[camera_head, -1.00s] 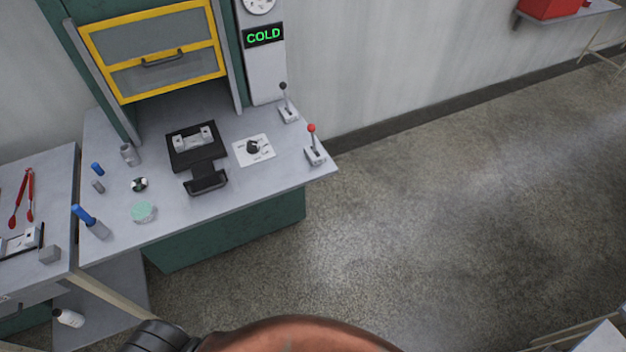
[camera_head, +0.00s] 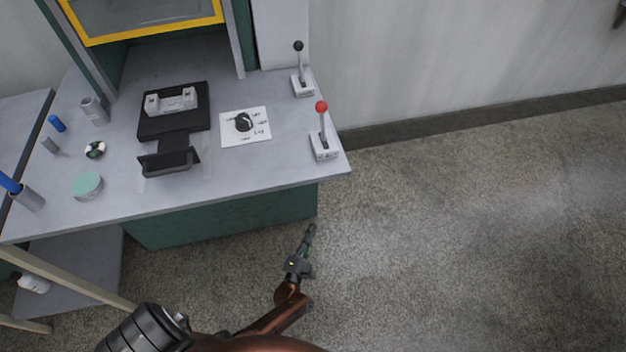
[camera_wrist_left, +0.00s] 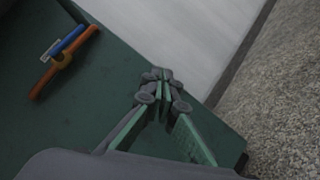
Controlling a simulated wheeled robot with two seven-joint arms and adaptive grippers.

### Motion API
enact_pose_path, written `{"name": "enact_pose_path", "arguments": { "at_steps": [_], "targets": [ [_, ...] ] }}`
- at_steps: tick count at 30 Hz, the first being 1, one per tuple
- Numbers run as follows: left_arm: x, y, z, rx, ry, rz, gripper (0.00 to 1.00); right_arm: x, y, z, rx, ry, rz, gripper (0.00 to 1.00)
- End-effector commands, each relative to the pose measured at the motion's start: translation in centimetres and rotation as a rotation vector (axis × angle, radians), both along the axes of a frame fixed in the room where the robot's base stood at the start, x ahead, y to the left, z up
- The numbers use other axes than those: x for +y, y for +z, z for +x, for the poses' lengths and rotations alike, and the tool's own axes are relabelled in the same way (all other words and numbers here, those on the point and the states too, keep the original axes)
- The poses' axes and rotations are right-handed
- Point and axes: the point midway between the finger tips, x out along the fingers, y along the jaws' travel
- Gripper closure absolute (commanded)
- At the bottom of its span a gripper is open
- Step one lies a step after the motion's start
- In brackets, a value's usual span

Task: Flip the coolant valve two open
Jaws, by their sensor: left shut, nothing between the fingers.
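My right gripper is not in view.
The grey bench (camera_head: 250,175) carries a red-knobbed lever (camera_head: 322,130), a black-knobbed lever (camera_head: 300,75), a dial plate (camera_head: 245,127) and a black fixture (camera_head: 173,125). A green cabinet (camera_head: 225,215) is below. The floor (camera_head: 470,230) to the right is clear.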

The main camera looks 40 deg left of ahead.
Motion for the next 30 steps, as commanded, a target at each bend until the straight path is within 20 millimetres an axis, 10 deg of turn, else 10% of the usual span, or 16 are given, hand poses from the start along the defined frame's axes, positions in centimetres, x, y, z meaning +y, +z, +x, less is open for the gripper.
{"name": "enact_pose_path", "arguments": {
  "at_steps": [12, 30],
  "targets": [
    [3.8, 6.4, 2.4, -0.781, 0.074, -0.659, 1.00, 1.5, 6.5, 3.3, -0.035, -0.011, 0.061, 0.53],
    [9.7, 12.3, 7.6, -0.822, 0.069, -0.682, 1.00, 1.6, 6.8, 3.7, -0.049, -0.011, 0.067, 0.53]
  ]
}}
